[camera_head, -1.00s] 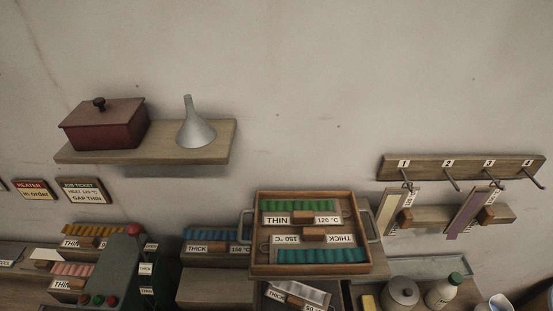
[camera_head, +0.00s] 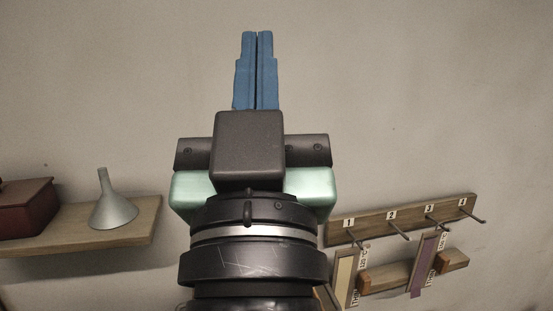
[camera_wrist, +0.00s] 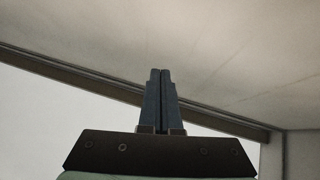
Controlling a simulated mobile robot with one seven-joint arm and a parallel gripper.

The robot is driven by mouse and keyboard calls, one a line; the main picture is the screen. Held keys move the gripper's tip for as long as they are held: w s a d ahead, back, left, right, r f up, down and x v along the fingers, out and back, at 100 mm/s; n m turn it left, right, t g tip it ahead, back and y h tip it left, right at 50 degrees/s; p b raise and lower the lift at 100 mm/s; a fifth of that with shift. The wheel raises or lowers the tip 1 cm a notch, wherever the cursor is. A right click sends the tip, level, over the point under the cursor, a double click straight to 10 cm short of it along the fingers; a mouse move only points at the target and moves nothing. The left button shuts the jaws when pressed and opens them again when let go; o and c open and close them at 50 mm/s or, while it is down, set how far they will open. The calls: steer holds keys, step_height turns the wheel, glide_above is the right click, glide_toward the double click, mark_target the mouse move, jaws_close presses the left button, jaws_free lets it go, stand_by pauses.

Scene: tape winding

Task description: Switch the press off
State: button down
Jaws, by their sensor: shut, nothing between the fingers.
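My gripper (camera_head: 257,70) stands upright in the middle of the head view, its blue fingers pressed together with nothing between them. It also shows in the wrist view (camera_wrist: 161,75), pointing toward the upper wall and ceiling. It is in front of bare wall and touches nothing that I can see. The press is not in view in either current frame. The bench below is out of the picture.
At the left a wooden shelf (camera_head: 130,226) holds a dark red box (camera_head: 27,208) and a grey metal funnel (camera_head: 112,208). At the right a numbered peg rail (camera_head: 373,226) has two hanging strips, one pale (camera_head: 344,280) and one purple (camera_head: 422,265). The wall above is clear.

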steer(key=shift+m+t+h, duration=0.4)
steer(key=shift+t+h, duration=0.1)
steer(key=shift+t, duration=0.3)
steer(key=s+r, duration=0.1)
steer(key=s+d+r, duration=0.1)
steer(key=s, duration=0.1)
steer(key=shift+s+d+r, duration=0.25)
steer(key=shift+s+r, duration=0.1)
steer(key=shift+r, duration=0.05)
